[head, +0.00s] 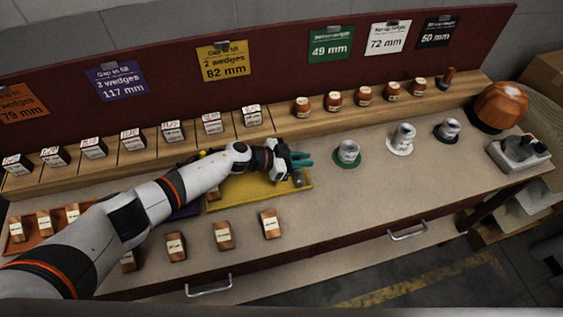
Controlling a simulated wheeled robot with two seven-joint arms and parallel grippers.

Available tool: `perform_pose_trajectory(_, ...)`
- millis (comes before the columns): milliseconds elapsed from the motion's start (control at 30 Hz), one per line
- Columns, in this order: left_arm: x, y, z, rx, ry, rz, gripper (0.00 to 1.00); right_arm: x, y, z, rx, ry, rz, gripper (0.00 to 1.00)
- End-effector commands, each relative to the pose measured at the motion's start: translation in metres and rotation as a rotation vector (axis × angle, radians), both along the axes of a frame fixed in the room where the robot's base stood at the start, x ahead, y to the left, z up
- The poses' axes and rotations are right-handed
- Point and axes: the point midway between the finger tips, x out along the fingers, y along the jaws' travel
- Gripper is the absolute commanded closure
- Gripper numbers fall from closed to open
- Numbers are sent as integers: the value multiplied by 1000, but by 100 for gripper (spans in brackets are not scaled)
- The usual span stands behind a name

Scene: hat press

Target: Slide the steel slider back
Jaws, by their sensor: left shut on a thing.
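My left arm reaches in from the left, and its left gripper (301,160) with teal fingers is over the right end of the yellow tray (228,202). A small grey metal piece, which looks like the steel slider (298,180), shows at the tray's right end, just below the fingers. The left gripper is shut on it as far as I can see; the contact itself is largely hidden by the fingers. The arm covers much of the tray's left and back part. My right gripper is not in view.
Green (347,153), white (402,140) and black (448,130) stands with metal cups are to the right. Labelled wooden blocks (223,236) stand along the front. White-labelled blocks and brown jars (302,107) line the back ledge. A wooden dome (500,106) is at far right.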

Motion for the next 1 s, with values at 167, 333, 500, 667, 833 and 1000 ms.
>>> perform_pose_trajectory(167,4,-14,1,-2,0,0,100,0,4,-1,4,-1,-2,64)
perform_pose_trajectory(333,5,-16,1,-2,0,0,100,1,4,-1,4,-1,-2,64)
perform_pose_trajectory(500,5,-17,1,-3,-1,0,100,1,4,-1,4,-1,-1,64)
perform_pose_trajectory(667,5,-17,1,-3,-1,0,64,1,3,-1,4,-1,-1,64)
perform_pose_trajectory(833,5,-16,0,-1,1,0,60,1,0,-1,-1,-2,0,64)
perform_pose_trajectory(1000,4,-13,1,0,1,0,60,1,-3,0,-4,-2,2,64)
